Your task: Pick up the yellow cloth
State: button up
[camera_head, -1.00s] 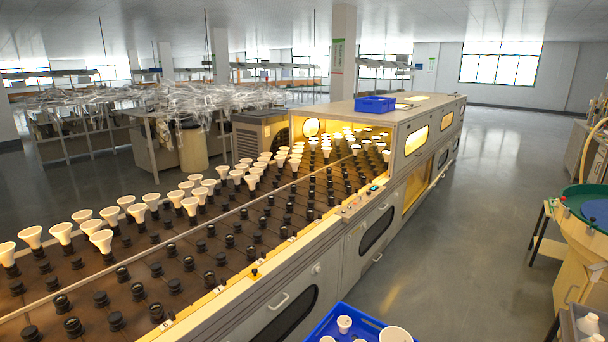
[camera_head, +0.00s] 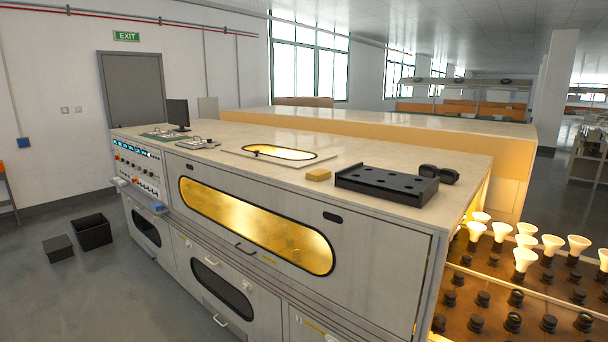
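A small yellow block-shaped item (camera_head: 318,175), which may be the folded yellow cloth, lies on the pale top of the long machine (camera_head: 220,150). It sits just left of a black tray with round holes (camera_head: 386,184). It is too small to tell its material. Nothing covers it. My gripper is not in view.
Black round parts (camera_head: 438,174) lie right of the tray. An oval lit window (camera_head: 278,152), a monitor (camera_head: 177,113) and small devices are further left on the top. Lit bulbs (camera_head: 525,258) stand in sockets at right. Dark bins (camera_head: 92,231) stand on the open floor at left.

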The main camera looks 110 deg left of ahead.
aim_at(318, 175)
jog(key=k+u, duration=0.1)
jog(key=u, duration=0.75)
jog(key=k+j+u, duration=0.1)
jog(key=u, duration=1.8)
jog(key=z, duration=1.85)
jog(key=u, duration=1.85)
jog(key=j, duration=0.5)
